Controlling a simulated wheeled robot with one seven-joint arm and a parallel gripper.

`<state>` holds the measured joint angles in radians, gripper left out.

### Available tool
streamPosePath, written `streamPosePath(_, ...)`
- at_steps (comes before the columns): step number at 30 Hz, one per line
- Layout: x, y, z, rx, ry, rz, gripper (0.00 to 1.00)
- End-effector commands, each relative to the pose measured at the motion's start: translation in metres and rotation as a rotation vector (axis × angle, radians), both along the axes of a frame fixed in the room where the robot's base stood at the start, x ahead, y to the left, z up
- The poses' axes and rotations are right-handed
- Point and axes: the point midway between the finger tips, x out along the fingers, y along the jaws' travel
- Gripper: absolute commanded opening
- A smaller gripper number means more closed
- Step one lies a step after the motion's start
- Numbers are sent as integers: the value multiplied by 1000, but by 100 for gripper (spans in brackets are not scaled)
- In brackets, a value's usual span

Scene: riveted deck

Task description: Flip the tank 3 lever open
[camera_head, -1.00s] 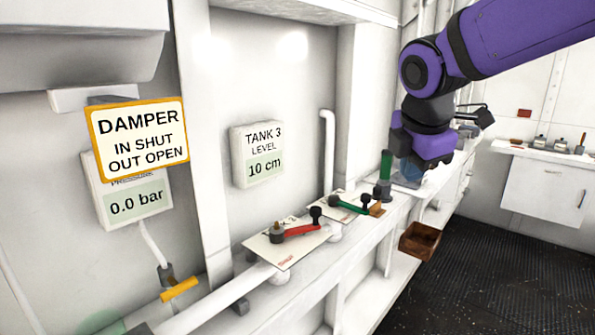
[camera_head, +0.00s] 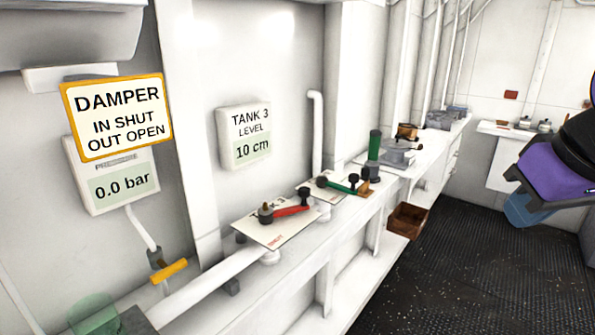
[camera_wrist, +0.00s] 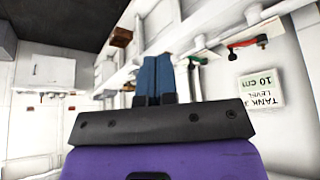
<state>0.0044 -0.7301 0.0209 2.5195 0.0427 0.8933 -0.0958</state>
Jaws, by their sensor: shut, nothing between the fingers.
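A red lever (camera_head: 290,211) with a dark knob lies on a white plate (camera_head: 283,236) on the ledge, below the "TANK 3 LEVEL 10 cm" display (camera_head: 245,136). A green lever (camera_head: 342,187) sits on another plate just beyond it. The plate writing is too small to read, so I cannot tell which lever is tank 3's. In the wrist view, the red lever (camera_wrist: 246,43), green lever (camera_wrist: 197,60) and display (camera_wrist: 262,91) appear upside down. My gripper (camera_head: 527,212) is at the right, well away from both levers; its blue fingers (camera_wrist: 156,75) are together and empty.
A yellow-handled valve (camera_head: 169,270) is at lower left, under the damper sign (camera_head: 117,116). A green cylinder (camera_head: 375,145) and grey equipment stand farther along the ledge. A brown open box (camera_head: 408,220) is beside the ledge. The dark floor (camera_head: 455,270) is clear.

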Motion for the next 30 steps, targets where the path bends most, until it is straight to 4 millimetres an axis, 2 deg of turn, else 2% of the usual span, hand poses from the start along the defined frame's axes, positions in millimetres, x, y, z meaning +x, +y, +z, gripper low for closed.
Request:
streamPosePath(11,90,69,-5,-117,-39,625,0)
streamPosePath(21,171,134,-28,-208,-188,1156,0)
streamPosePath(27,207,163,-43,-260,-294,1376,0)
streamPosePath(30,217,172,-48,-279,-330,1440,0)
